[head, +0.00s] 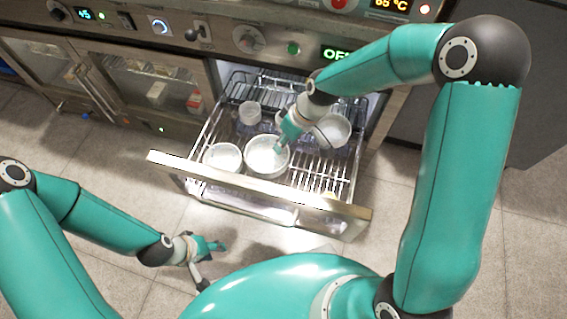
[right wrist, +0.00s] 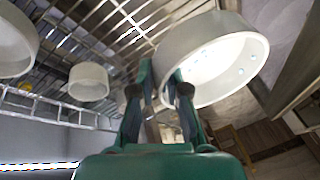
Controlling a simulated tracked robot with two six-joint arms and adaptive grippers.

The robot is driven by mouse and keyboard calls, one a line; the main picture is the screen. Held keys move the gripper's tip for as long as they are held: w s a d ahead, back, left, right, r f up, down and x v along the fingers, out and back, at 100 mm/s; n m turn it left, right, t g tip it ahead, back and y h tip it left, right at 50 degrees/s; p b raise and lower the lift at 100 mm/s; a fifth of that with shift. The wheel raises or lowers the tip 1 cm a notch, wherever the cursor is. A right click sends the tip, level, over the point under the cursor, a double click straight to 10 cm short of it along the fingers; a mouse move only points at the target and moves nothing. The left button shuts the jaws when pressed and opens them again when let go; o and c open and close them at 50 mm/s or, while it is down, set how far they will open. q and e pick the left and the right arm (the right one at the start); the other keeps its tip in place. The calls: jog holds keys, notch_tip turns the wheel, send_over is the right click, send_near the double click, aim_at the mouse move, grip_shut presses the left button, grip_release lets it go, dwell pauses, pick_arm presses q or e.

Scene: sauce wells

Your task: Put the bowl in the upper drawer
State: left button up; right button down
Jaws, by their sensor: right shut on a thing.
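The drawer (head: 318,205) is pulled out from the counter, with a wire rack inside. A white bowl (head: 266,157) is at the drawer's front middle; in the right wrist view the bowl (right wrist: 256,50) is large and tilted in that picture. My right gripper (head: 279,147) is shut on its rim, and the fingers show in the right wrist view (right wrist: 162,92). I cannot tell whether the bowl touches the rack. My left gripper (head: 214,264) is open and empty, low over the floor in front of the drawer.
Another white bowl (head: 222,157) sits close on the left. A bowl (head: 334,131) stands to the right and a small cup (head: 250,113) behind. Bare rack (head: 308,172) shows at the right front. A glass-door cabinet (head: 150,80) is at the left.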

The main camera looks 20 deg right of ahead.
notch_tip(320, 180, down, 10)
jog(key=shift+b, duration=1.1)
jog(key=shift+f, duration=0.15)
jog(key=c, duration=1.2)
grip_release()
jog(key=shift+r, duration=0.35)
jog(key=p+v, duration=0.3)
jog(key=v, duration=0.8)
jog(key=shift+s+d+r, duration=0.15)
jog(key=shift+r, duration=0.15)
